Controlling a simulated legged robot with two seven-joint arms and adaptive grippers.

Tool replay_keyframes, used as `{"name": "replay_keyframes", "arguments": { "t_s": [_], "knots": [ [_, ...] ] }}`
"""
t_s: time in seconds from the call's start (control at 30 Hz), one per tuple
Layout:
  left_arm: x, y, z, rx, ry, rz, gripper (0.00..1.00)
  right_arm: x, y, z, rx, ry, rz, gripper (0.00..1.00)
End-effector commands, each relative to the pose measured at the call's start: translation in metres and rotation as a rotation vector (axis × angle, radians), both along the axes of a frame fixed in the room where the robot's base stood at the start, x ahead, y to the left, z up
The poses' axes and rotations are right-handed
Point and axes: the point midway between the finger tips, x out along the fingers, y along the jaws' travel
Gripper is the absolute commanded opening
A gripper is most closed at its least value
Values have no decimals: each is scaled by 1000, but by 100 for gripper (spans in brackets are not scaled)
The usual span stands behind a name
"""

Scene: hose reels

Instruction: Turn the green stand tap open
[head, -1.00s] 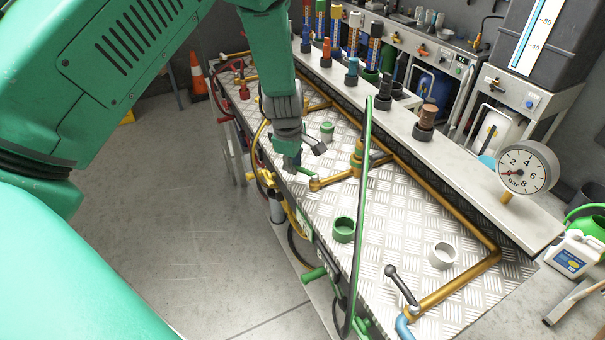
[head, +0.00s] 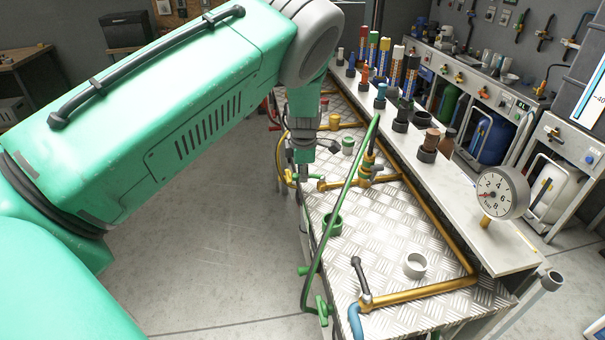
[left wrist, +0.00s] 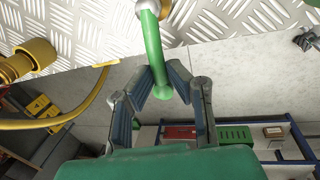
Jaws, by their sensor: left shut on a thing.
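My left gripper (head: 304,178) hangs down over the left edge of the bench, beside the brass pipe. In the left wrist view its fingers (left wrist: 162,88) are shut on a green tap lever (left wrist: 152,42). The lever runs from a grey pivot at the top of that view down to a green end between the fingertips. In the head view the lever's green end shows small just right of the gripper, and the rest is largely hidden. My right gripper is not in view.
A tread-plate bench (head: 375,235) carries brass pipes, a green ring (head: 332,224), a grey ring (head: 414,266) and a dark-levered tap (head: 361,275). A green hose (head: 340,205) arcs up near the gripper. A pressure gauge (head: 499,193) stands on the right. The floor at left is clear.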

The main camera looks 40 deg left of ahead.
Motion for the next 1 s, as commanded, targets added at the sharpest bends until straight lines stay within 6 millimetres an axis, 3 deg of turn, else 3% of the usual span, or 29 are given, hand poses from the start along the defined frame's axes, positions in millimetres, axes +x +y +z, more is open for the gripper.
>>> {"name": "replay_keyframes", "arguments": {
  "t_s": [0.7, 0.73, 0.77, 1.0],
  "knots": [
    [-4, -1, 0, 11, 2, 81, 0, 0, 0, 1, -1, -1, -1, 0],
    [-4, -1, 0, 11, 2, 81, 20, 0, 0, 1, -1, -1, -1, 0],
    [-4, -1, 0, 11, 2, 80, 31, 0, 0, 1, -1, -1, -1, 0],
    [-4, -1, 0, 11, 2, 78, 33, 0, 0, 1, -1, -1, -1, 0]
  ]
}}
